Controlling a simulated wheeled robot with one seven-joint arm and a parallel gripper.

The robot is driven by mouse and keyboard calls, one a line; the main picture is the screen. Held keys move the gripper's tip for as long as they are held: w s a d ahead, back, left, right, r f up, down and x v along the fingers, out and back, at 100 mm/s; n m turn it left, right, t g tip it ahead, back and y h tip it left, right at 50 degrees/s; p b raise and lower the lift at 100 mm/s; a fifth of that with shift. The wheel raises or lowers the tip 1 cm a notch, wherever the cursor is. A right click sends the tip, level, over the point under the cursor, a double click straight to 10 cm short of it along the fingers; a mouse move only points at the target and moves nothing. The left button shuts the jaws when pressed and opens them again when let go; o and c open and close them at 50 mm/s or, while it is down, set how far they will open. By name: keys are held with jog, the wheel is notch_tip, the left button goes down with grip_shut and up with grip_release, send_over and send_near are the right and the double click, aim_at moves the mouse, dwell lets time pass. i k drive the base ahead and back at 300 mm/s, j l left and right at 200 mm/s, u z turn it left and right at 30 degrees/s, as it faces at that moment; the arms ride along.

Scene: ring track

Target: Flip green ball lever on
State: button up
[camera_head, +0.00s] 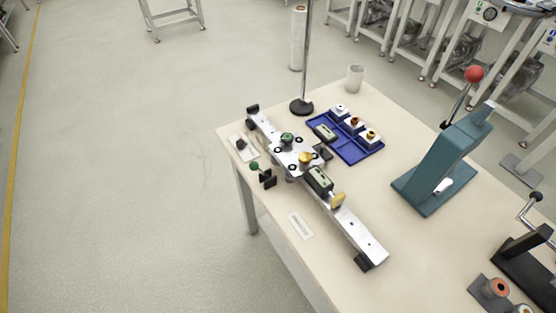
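A small green ball (254,167) sits on a short lever with a black base (268,179), at the left edge of the table beside a long metal fixture (352,230). The ball end points up and to the left, away from the fixture. I cannot tell from this view which lever position is on. A round green knob (287,138) also sits on the fixture, with a yellow knob (305,158) near it. My gripper is not in view.
The table (299,277) also bears a blue tray (361,153) with small parts, a teal press (437,165) with a red ball handle (474,74), a white cup (355,78) and a pole stand (302,107). Open floor (120,200) lies left of the table.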

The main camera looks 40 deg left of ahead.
aim_at(254, 165)
jog(key=u, duration=0.4)
jog(key=j+u, duration=0.15)
jog(key=u, duration=0.2)
jog(key=j+u, duration=0.1)
jog(key=u, duration=0.3)
